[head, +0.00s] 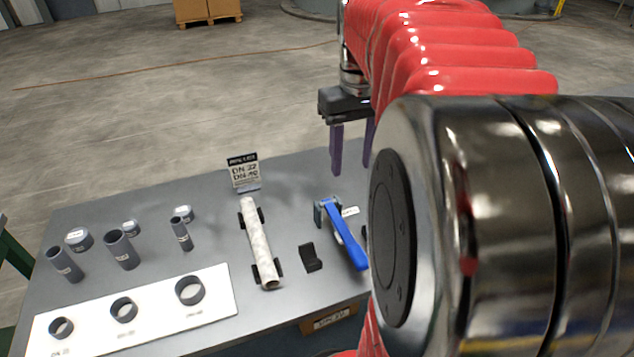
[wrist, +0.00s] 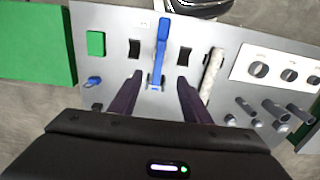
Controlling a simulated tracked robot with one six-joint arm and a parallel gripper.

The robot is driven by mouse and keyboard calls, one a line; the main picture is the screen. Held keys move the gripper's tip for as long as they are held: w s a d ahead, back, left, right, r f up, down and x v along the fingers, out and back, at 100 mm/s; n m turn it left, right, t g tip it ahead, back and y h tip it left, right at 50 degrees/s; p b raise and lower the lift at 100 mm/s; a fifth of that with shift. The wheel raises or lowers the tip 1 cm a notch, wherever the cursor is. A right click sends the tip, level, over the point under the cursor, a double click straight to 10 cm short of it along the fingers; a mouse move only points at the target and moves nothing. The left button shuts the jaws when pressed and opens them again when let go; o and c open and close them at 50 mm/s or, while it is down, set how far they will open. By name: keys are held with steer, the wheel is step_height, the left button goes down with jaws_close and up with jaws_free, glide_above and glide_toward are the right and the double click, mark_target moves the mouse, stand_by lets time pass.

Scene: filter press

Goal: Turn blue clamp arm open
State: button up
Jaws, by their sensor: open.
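The blue clamp arm (head: 346,237) lies along the grey table, its near end toward the front edge and its metal base (head: 321,212) at the far end. In the wrist view the blue clamp arm (wrist: 162,42) runs up the middle, with its metal bracket at its lower end. My gripper (head: 352,170) is above the far part of the table, fingers pointing down. In the wrist view my gripper (wrist: 156,82) is open and empty, its two dark purple fingers on either side of the clamp's line. I see no contact with the clamp.
A mottled pipe (head: 258,243) lies in black holders left of the clamp. A black block (head: 310,257) stands between them. A white board (head: 150,307) with rings and several grey tubes are farther left. A green block (wrist: 96,43) lies on the clamp's other side.

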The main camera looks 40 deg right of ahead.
steer(key=shift+a, duration=0.25)
steer(key=c, duration=0.3)
steer(key=a, duration=0.4)
steer(key=a+f+n+t, duration=0.1)
steer(key=a, duration=0.3)
steer(key=a+t, duration=0.1)
steer(key=a, duration=0.2)
steer(key=shift+s+a+f+h, duration=0.2)
steer(key=shift+a+f+h, duration=0.05)
steer(key=shift+a+h, duration=0.15)
jaws_close()
steer(key=s+a+f+n+t, duration=0.1)
steer(key=s+a+f, duration=0.1)
steer(key=a, duration=0.3)
steer(key=s+a+f+n+t, duration=0.1)
steer(key=s+a+f+t, duration=0.1)
steer(key=a, duration=0.4)
steer(key=shift+s+a+f+t+y, duration=0.15)
steer(key=shift+a+f+t+y, duration=0.15)
steer(key=shift+f+y, duration=0.1)
steer(key=shift+d, duration=0.15)
